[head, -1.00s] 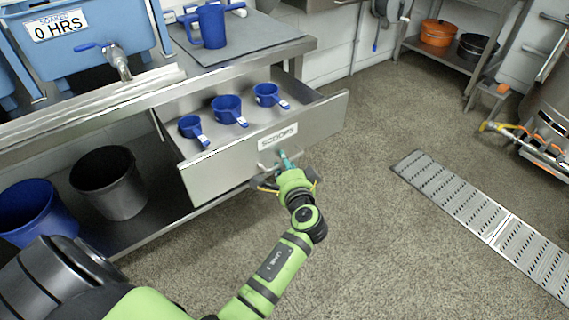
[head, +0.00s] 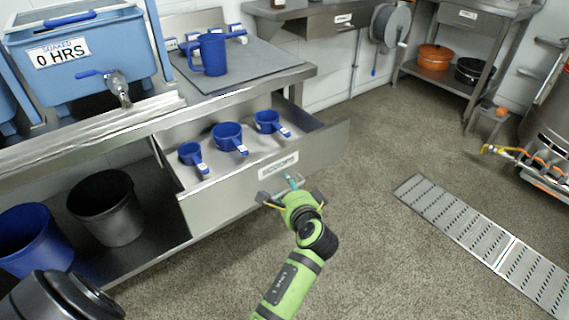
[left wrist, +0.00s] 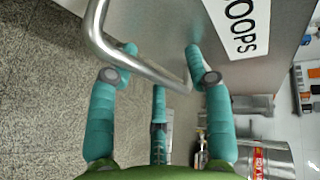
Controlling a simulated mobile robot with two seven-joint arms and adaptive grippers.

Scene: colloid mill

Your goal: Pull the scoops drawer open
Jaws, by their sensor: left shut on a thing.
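The scoops drawer (head: 240,190), steel with a "SCOOPS" label, stands pulled out from under the counter. Three blue scoops, at left (head: 191,156), middle (head: 228,137) and right (head: 268,122), lie inside it. My left gripper (head: 286,188) is at the drawer front just below the label, shut on the drawer handle. In the left wrist view, the teal fingers (left wrist: 160,52) are on both sides of the bent metal handle (left wrist: 135,58), near the label (left wrist: 241,25). My right gripper is not in view.
The counter (head: 245,75) above the drawer holds a blue jug (head: 210,55) and a blue tub (head: 85,55) with a tap. Bins, one grey (head: 105,208) and one blue (head: 35,240), stand on the lower shelf. A metal floor grate (head: 470,230) lies at right. The floor before the drawer is clear.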

